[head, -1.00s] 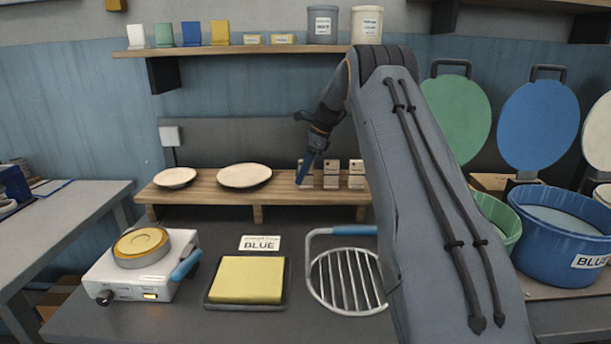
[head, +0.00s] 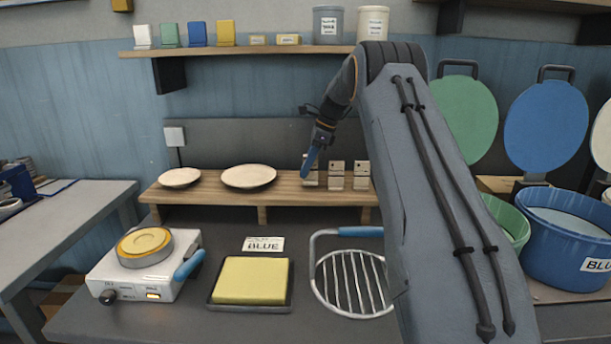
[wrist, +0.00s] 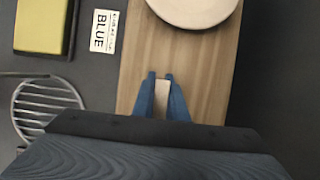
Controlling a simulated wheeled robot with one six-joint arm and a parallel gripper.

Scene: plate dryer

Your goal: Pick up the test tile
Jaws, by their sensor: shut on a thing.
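My gripper (head: 307,174) is over the left end of a row of small pale test tiles on the wooden rack. In the wrist view my gripper (wrist: 162,76) has its two blue fingers shut on a narrow pale test tile (wrist: 162,96). In the head view this tile (head: 311,159) is partly hidden by the fingers. Its top stands a little higher than the two tiles to its right, the middle one (head: 336,170) and the right one (head: 361,170). Whether its lower end is clear of the rack is hard to tell.
The wooden rack (head: 285,190) also bears two pale plates (head: 248,175). On the counter are a hot plate (head: 145,270), a yellow pad in a tray (head: 250,280), a BLUE card (head: 263,244) and a wire rack (head: 352,280). A blue tub (head: 560,245) stands right.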

